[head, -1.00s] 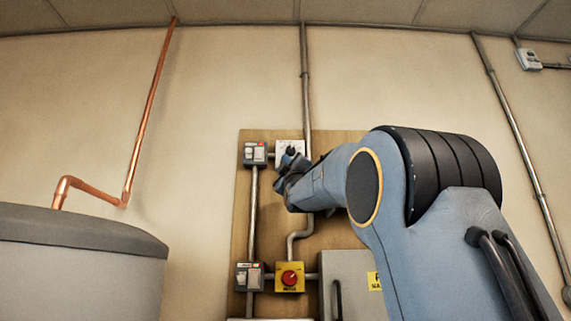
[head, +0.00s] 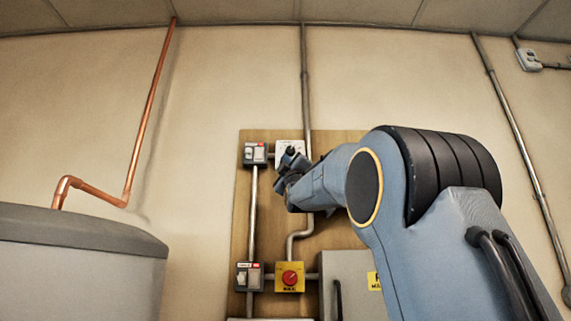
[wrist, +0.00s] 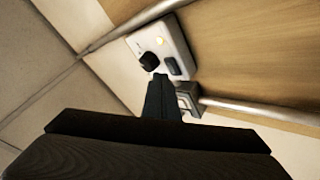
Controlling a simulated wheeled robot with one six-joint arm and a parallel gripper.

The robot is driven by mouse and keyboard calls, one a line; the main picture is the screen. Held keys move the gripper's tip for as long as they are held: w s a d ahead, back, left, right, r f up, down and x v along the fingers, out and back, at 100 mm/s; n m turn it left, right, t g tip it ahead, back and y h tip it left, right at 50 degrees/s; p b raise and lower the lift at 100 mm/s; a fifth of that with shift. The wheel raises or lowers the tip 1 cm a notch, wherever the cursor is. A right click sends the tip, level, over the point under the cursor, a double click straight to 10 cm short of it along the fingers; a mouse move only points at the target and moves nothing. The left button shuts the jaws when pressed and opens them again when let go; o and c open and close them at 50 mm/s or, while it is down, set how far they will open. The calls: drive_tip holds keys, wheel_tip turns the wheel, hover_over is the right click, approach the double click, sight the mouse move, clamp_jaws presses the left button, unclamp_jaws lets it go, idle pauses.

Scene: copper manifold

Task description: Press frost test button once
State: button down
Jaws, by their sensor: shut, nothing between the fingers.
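A white control box (wrist: 176,42) shows in the wrist view, with a black round knob (wrist: 149,61), a small yellow spot (wrist: 162,42) and a dark oblong button (wrist: 174,67). Which part is the frost test button cannot be read from a label. My gripper (wrist: 161,77) is shut and empty, its tips pointing at the box's lower edge, between knob and button. Whether the tips touch cannot be told. In the head view the white box (head: 280,158) sits at the top of the wooden board, partly hidden behind my gripper (head: 291,151).
The wooden board (head: 272,220) also carries a grey switch (head: 255,154) beside the box, another switch (head: 249,276), a yellow box with red knob (head: 290,277) and a grey cabinet (head: 350,265). Metal conduits run close by. A grey tank (head: 80,260) stands left.

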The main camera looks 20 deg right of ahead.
drive_tip(key=shift+w, duration=0.1)
drive_tip(key=shift+w+d, duration=0.15)
drive_tip(key=shift+w, duration=0.15)
drive_tip(key=shift+w+r, duration=0.1)
drive_tip(key=shift+w, duration=0.25)
idle(1.2)
idle(0.6)
drive_tip(key=shift+s+d+f+b, duration=0.3)
drive_tip(key=shift+f+b, duration=0.15)
drive_tip(key=shift+b, duration=0.5)
drive_tip(key=shift+s, duration=0.1)
